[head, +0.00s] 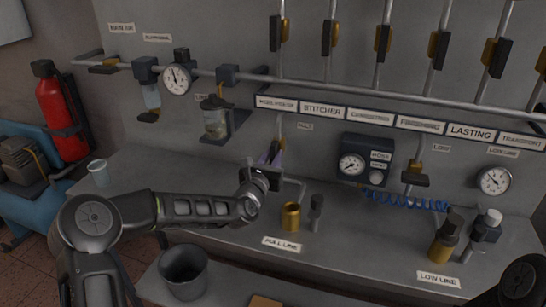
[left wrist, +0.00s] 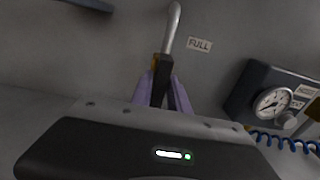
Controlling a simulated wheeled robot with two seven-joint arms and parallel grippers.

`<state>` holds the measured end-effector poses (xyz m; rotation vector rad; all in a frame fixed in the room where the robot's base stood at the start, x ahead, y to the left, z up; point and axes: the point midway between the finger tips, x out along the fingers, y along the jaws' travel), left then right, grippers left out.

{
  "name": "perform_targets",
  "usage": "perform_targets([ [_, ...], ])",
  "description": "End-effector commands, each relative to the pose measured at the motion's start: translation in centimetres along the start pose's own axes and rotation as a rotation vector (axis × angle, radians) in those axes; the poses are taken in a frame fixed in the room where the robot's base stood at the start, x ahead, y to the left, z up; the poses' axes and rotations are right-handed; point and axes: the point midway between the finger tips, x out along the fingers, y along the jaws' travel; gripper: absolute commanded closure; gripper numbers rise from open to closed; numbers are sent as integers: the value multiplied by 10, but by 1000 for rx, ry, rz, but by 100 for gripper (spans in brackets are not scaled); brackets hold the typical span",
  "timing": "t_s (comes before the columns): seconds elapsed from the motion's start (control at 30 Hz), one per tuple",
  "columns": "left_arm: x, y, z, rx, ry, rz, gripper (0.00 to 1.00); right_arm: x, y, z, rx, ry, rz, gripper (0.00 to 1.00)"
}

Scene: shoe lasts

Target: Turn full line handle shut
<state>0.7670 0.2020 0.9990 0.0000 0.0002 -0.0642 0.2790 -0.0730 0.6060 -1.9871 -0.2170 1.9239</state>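The full line handle (left wrist: 160,82) is a dark lever with a brass part. It sits on a grey pipe left of the FULL label (left wrist: 199,45). In the head view the valve is mostly hidden behind my left gripper (head: 271,156), and the FULL label (head: 305,127) is at its upper right. In the left wrist view the purple fingers of my left gripper (left wrist: 161,92) stand on both sides of the handle, very close to it. I cannot tell if they press on it. The lever points roughly along the pipe. My right gripper is not in view.
A gauge box (head: 365,162) with a blue coiled hose stands right of my left gripper. A brass cup (head: 290,216) and a dark upright fitting (head: 316,212) stand on the bench (head: 230,220). A glass jar (head: 215,118) hangs at upper left. A dark bucket (head: 184,270) is in front.

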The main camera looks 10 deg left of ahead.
Motion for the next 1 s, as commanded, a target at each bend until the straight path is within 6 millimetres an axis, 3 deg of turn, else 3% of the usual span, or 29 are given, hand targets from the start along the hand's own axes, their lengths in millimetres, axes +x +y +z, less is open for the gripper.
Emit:
perform_targets([
  [0.23, 0, 0, 0, 0, 0, 0, 100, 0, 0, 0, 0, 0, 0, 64],
  [0.73, 0, 0, 0, 8, 0, 0, 100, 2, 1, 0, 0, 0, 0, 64],
  [1.0, 0, 0, -3, 82, -2, 0, 100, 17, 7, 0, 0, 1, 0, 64],
])
